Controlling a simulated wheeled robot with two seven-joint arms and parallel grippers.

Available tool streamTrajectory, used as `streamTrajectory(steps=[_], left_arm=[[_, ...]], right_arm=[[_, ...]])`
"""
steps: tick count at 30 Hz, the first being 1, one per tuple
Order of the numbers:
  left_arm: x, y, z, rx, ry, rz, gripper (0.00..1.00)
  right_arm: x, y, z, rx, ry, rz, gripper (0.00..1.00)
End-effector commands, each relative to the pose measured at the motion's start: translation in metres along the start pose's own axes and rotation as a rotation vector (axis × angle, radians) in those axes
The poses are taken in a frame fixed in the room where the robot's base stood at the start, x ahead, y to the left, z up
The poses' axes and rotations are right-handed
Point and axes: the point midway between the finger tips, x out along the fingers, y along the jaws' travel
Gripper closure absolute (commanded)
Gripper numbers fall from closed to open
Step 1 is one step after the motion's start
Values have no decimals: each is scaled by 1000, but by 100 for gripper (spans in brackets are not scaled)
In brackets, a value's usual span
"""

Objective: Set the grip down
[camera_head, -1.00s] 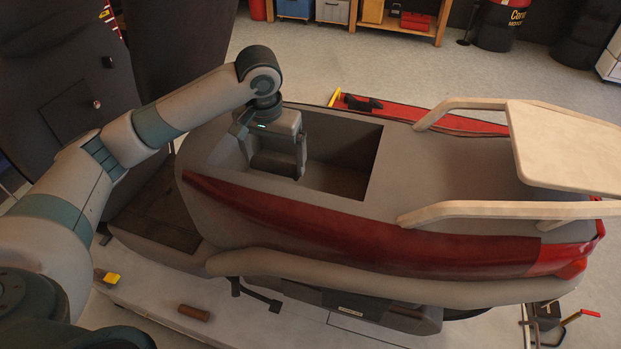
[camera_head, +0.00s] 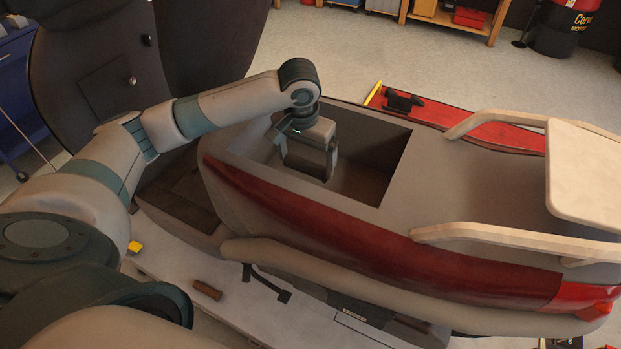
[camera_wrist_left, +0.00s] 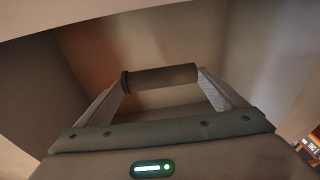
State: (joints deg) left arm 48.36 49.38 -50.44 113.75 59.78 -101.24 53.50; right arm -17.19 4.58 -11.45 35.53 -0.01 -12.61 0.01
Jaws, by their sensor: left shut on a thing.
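My left gripper (camera_head: 312,172) reaches down into the open compartment (camera_head: 375,183) in the top of the grey and red motorcycle body (camera_head: 470,190). In the left wrist view, its two fingers are shut on a dark cylindrical grip (camera_wrist_left: 162,77), which lies crosswise between them with a collar at its left end. Compartment walls show around and behind the grip. I cannot tell whether the grip touches the floor. My right gripper is not in view.
A brown cylinder (camera_head: 206,290) lies on the pale lift platform (camera_head: 235,318) beside the motorcycle. A pale rack (camera_head: 585,170) with rails stands over the rear. A red ramp-like piece (camera_head: 490,130) lies behind. Compartment walls surround the gripper closely.

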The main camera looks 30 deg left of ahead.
Motion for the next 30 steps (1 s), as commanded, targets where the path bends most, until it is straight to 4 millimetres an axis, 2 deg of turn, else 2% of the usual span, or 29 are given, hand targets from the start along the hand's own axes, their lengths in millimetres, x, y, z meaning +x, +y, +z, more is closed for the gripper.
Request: streamTrajectory(steps=[1, 7, 20, 30], left_arm=[[6, 0, 2, -1, -5, -2, 31], [30, 1, 5, -2, -1, -1, 31], [38, 1, 6, -1, -2, -1, 31], [70, 2, 11, 0, 0, -1, 31]], right_arm=[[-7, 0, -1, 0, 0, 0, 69], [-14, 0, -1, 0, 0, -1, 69], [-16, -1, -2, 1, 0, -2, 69], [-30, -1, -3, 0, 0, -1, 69]])
